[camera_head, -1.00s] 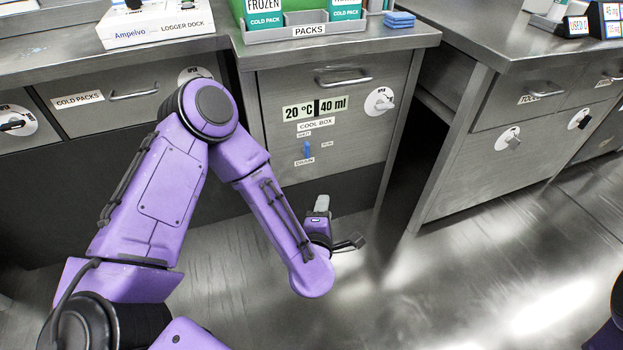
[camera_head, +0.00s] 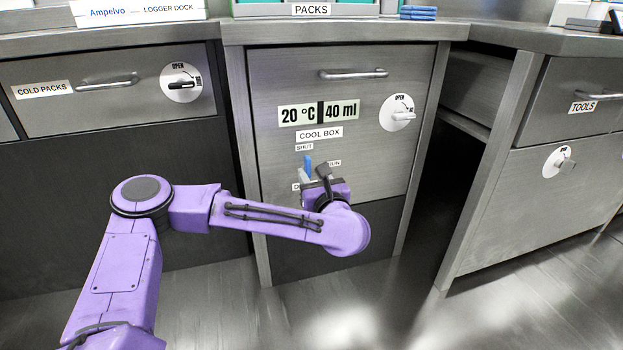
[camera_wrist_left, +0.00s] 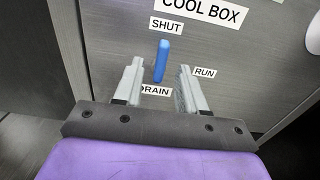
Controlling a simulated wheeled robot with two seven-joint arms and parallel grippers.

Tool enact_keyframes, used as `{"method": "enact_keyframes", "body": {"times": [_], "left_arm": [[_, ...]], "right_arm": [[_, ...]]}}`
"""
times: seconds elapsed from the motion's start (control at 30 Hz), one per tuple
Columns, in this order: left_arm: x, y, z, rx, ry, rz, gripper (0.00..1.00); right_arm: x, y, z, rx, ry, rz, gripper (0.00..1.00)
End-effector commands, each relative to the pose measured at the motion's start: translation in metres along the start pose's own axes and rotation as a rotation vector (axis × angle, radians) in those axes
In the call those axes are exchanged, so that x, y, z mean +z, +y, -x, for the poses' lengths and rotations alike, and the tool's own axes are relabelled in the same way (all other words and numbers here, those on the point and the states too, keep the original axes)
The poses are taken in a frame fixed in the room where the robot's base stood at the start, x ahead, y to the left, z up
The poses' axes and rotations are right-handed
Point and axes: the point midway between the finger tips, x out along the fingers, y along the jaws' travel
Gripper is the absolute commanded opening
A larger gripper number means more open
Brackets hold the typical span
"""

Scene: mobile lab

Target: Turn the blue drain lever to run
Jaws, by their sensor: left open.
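The blue drain lever (camera_head: 308,163) is on the front of the cool box (camera_head: 340,100), below its name label. In the left wrist view the lever (camera_wrist_left: 161,60) stands nearly upright, its top close to the SHUT label (camera_wrist_left: 166,26). The RUN label (camera_wrist_left: 204,72) is to its right and the DRAIN label (camera_wrist_left: 157,90), partly hidden, is below. My left gripper (camera_head: 312,172) is open in front of the lever. In the left wrist view its two fingers (camera_wrist_left: 157,80) are on either side of the lever's lower part; I cannot tell whether they touch it. My right gripper is out of view.
The cool box has a drawer handle (camera_head: 353,73), a white knob (camera_head: 398,114) and a display (camera_head: 319,112). A cold packs drawer (camera_head: 110,92) is to the left. A dark gap separates the cool box from the tools cabinet (camera_head: 530,165) on the right.

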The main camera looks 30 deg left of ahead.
Motion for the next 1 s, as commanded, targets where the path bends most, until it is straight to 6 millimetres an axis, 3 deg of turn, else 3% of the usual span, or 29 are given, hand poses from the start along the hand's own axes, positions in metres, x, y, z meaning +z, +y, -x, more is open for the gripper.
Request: {"method": "enact_keyframes", "body": {"times": [0.03, 0.2, 0.47, 0.5, 0.6, 0.63, 1.0], "left_arm": [[-0.006, 0.001, -0.009, 0.003, 0.002, 0.001, 0.4], [-0.002, -0.001, -0.027, -0.002, 0.001, -0.001, 0.4], [0.0, -0.003, -0.029, -0.006, 0.001, -0.002, 0.4], [0.0, -0.003, -0.029, -0.006, 0.001, -0.002, 0.37], [0.0, -0.003, -0.029, -0.006, 0.001, -0.002, 0.05], [0.0, -0.003, -0.029, -0.006, 0.001, -0.002, 0.0], [0.002, -0.004, -0.028, -0.007, 0.001, -0.037, 0.0]], "right_arm": [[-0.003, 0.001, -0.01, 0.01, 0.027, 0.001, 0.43], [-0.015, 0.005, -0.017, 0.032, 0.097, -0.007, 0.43], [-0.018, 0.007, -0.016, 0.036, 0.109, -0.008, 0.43], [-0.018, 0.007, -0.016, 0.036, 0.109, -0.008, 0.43], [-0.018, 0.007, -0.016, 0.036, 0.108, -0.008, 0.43], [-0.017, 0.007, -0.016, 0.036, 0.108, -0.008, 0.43], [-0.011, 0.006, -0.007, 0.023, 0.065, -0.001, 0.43]]}}
